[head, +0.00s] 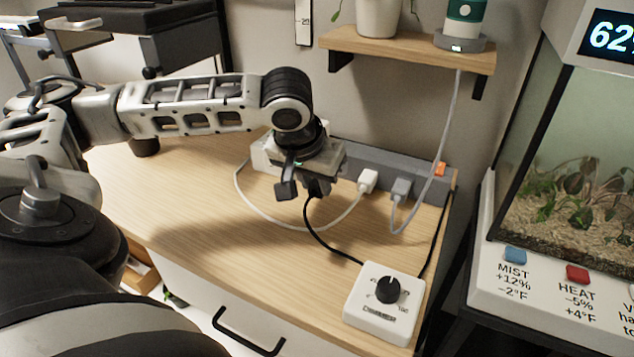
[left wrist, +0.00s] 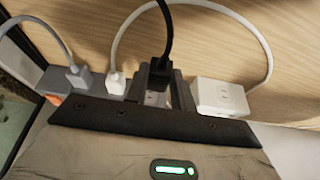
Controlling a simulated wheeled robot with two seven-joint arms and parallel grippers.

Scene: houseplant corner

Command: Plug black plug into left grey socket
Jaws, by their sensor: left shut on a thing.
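My left gripper (head: 302,190) is shut on the black plug (head: 318,187), at the near side of the grey power strip (head: 425,187). In the left wrist view the black plug (left wrist: 158,72) sits between the two fingers, with a pale patch just beyond it near the strip (left wrist: 52,78). I cannot tell whether the plug touches or enters a socket; the gripper covers that part of the strip. A white plug (head: 368,180) and a grey plug (head: 400,188) stand at the strip, right of the black plug. My right gripper is not in view.
The black cord runs to a white dial box (head: 385,300) at the desk's front right. A white block (left wrist: 220,97) with a white cord lies beside the gripper in the left wrist view. A shelf (head: 410,45) hangs above. The desk's (head: 190,205) left half is mostly clear.

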